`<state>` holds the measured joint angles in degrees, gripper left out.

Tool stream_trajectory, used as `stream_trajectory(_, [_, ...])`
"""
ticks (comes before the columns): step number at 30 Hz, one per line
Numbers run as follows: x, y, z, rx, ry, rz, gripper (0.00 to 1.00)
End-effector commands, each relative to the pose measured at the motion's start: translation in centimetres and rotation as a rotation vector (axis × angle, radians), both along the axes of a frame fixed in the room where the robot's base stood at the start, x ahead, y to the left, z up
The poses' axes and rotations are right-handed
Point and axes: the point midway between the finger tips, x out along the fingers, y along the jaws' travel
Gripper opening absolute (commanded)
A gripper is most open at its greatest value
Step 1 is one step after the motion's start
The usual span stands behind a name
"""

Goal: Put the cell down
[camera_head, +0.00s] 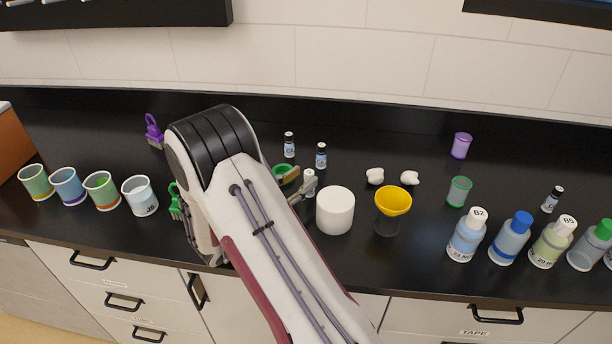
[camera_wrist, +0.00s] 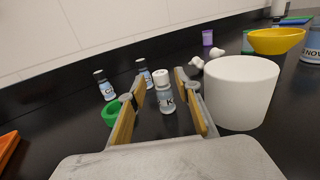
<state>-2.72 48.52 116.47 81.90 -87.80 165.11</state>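A small white-capped vial (camera_head: 309,182) with a pale blue label stands upright on the black bench, and it also shows in the wrist view (camera_wrist: 165,92). I take it to be the cell, but its label is not readable enough to confirm this. My gripper (camera_head: 301,184) is low over the bench beside it. In the wrist view, my gripper's tan-padded fingers (camera_wrist: 164,75) are apart, with the vial in line between their tips. A gap shows on each side of the vial. I cannot tell whether it is between the tips or just beyond them.
A white cylinder (camera_wrist: 238,92) stands close to the right finger. A green ring-shaped item (camera_wrist: 112,113) is left. Two similar vials (camera_head: 289,145) (camera_head: 321,155) stand behind. A yellow funnel (camera_head: 393,201), bottles (camera_head: 467,236) and cups (camera_head: 141,196) line the bench.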

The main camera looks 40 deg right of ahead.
Motion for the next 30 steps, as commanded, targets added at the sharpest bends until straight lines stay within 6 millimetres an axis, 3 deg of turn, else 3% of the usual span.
stream_trajectory(18, [-1.2, 7.3, 0.0, -0.001, -0.001, 0.001, 0.33])
stream_trajectory(30, [-1.5, 8.5, 0.0, -0.001, 0.000, -0.001, 0.33])
